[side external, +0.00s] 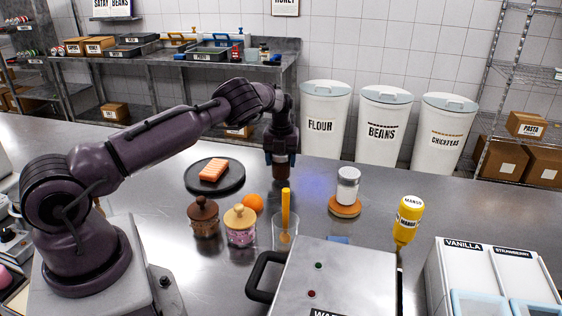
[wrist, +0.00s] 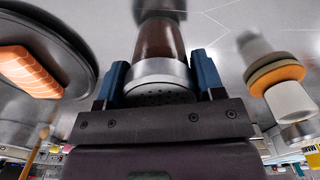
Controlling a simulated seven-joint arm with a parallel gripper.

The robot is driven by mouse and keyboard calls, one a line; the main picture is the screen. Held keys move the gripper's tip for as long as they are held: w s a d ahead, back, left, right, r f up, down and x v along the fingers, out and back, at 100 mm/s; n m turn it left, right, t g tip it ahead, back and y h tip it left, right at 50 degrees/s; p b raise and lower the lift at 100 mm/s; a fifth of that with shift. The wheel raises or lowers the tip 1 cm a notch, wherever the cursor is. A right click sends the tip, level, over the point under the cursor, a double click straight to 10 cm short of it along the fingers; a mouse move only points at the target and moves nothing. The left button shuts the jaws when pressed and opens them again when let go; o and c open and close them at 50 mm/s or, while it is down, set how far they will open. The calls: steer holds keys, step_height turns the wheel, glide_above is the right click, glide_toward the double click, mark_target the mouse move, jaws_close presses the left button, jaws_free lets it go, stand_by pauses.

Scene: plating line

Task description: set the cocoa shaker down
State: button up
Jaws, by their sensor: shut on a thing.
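My gripper (side external: 281,158) is shut on the cocoa shaker (side external: 281,176), a brown jar with a silver perforated cap. It hangs upright over the steel counter (side external: 330,240), between the salmon plate and a white jar. In the wrist view, the shaker (wrist: 160,45) sits between the two blue fingers of my gripper (wrist: 158,80), its cap towards the camera. A dark reflection shows on the counter by its base. I cannot tell whether the base touches the counter.
A dark plate (side external: 193,186) with salmon (side external: 213,170) lies left. A white jar (side external: 347,185) stands on a round orange-brown piece (side external: 345,207) right. In front are lidded jars (side external: 205,218), an orange (side external: 253,203), a glass (side external: 285,235) and a yellow bottle (side external: 407,220). Bare counter surrounds the shaker.

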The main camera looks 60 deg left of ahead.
steer(key=shift+f, duration=0.35)
steer(key=shift+f, duration=0.15)
steer(key=o, duration=1)
